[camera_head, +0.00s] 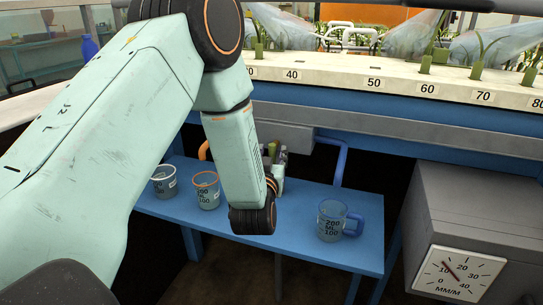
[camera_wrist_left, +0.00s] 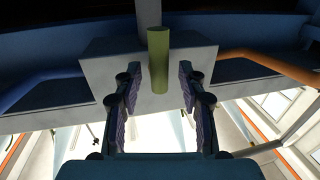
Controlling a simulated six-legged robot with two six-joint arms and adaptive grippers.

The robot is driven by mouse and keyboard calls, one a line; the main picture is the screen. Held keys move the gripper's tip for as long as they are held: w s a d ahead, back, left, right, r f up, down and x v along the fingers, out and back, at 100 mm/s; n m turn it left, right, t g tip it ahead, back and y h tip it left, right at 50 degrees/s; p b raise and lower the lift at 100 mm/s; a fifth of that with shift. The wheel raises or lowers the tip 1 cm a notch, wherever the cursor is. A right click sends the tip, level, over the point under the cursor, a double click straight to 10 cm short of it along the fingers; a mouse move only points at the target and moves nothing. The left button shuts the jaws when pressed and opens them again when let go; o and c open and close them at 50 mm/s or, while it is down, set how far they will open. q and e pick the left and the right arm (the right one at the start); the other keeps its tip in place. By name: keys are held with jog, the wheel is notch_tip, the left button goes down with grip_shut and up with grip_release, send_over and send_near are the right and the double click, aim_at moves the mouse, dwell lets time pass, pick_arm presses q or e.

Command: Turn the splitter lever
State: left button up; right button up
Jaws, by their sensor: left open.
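The splitter is a grey box (camera_head: 292,136) under the flume's edge, with an orange pipe (camera_head: 203,150) on its left and a blue pipe (camera_head: 341,160) on its right. Its lever is an olive-green cylinder (camera_wrist_left: 158,55) in the left wrist view, standing out from the box (camera_wrist_left: 100,60). In the head view the lever is mostly hidden by my arm and gripper. My left gripper (camera_head: 277,160) is open in front of the box. In the wrist view its two fingers (camera_wrist_left: 160,75) stand on either side of the lever, with a visible gap on both sides. My right gripper is not in view.
A blue shelf (camera_head: 285,222) below carries a white-rimmed cup (camera_head: 164,184), an orange-rimmed cup (camera_head: 206,193) and a blue-handled cup (camera_head: 331,222). A grey box with a dial (camera_head: 465,274) stands at the right. The numbered flume rail (camera_head: 330,83) runs above.

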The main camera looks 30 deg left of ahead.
pick_arm(q)
jog(key=shift+c, duration=0.3)
grip_shut()
jog(key=shift+r+n, duration=0.1)
jog(key=shift+n, duration=0.3)
jog(key=shift+d+n+g+h+p, duration=0.1)
jog(key=shift+n+g+h+p, duration=0.2)
jog(key=shift+n+p, duration=1.15)
jog(key=shift+n, duration=1.25)
jog(key=shift+g+h, duration=0.3)
